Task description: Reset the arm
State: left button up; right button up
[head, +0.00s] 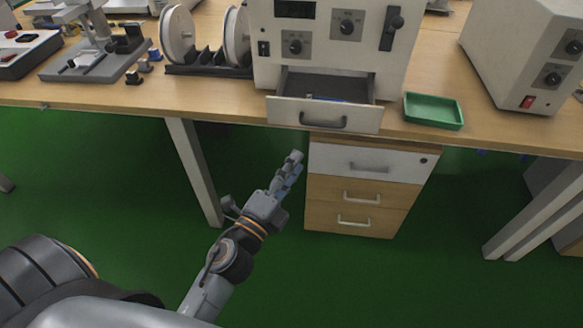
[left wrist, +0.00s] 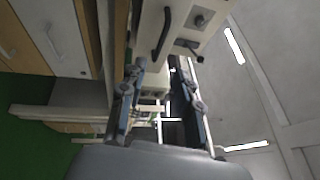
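My left arm comes in from the lower left of the head view, and my left gripper (head: 291,167) hangs in front of the table edge, below and left of the open drawer. In the left wrist view the two fingers of this gripper (left wrist: 160,70) stand apart with nothing between them, so it is open and empty. It looks clear of the furniture. My right gripper is in neither view.
A white machine (head: 330,52) on the table has its drawer (head: 290,113) pulled out over the edge. A green tray (head: 433,124) lies to its right. A wooden drawer cabinet (head: 345,210) and table legs (head: 193,168) stand below. Green floor (head: 110,180) is open at left.

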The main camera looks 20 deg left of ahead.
pick_arm(q)
jog(key=shift+s, duration=0.15)
jog(key=shift+f, duration=0.1)
dwell(0.3)
